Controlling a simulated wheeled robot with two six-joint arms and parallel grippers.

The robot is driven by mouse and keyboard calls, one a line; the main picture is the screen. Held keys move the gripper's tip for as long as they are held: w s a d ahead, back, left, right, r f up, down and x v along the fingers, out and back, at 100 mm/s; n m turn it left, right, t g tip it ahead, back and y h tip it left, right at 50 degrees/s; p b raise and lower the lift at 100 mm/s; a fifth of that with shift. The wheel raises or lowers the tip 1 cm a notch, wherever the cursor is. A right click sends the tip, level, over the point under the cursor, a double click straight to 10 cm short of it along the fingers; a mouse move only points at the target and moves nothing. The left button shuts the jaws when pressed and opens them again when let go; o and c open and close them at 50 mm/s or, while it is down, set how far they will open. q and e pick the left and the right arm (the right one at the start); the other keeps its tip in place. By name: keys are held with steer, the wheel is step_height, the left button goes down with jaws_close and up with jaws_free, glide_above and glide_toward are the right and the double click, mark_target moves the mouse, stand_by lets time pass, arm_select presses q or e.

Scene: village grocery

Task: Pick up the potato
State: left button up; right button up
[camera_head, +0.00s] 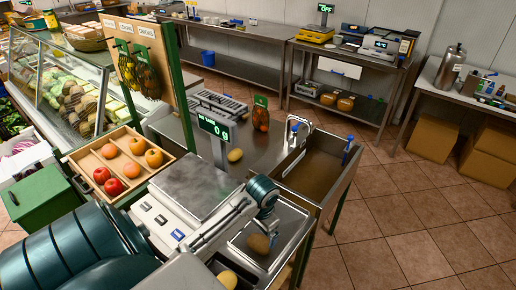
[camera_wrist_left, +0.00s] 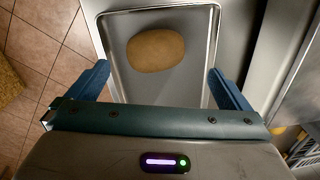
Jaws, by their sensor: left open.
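A brown oval potato (camera_head: 258,243) lies on a shallow metal tray (camera_head: 284,222) at the front of the counter. It also shows whole in the left wrist view (camera_wrist_left: 155,50), lying on the bare tray (camera_wrist_left: 205,70). My left gripper (camera_head: 266,229) is over the tray, pointing down, just above the potato. Its blue fingers (camera_wrist_left: 160,85) are spread wide and empty in the wrist view, with the potato ahead of the gap between them. In the head view the gripper partly covers the potato. My right gripper is not in view.
A sink (camera_head: 318,172) is behind the tray. A wooden crate (camera_head: 122,158) of fruit stands left of the weighing scale (camera_head: 192,185).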

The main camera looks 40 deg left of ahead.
mark_target(260, 241)
arm_select(q)
steer(key=shift+s+d+f, duration=0.55)
steer(key=shift+d+f, duration=0.05)
steer(key=shift+f, duration=0.2)
steer(key=f+p, duration=0.1)
steer(key=f, duration=0.1)
steer(key=f+p, duration=0.1)
steer(key=w+a+f+p, duration=0.1)
steer(key=f, duration=0.1)
steer(key=shift+w+f, duration=0.1)
steer(key=shift+f, duration=0.6)
steer(key=shift+a+f, duration=0.1)
steer(key=shift+f, duration=0.05)
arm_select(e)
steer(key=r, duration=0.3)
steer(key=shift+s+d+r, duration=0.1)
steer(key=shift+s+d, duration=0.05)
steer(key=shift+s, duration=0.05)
arm_select(q)
steer(key=c, duration=1.1)
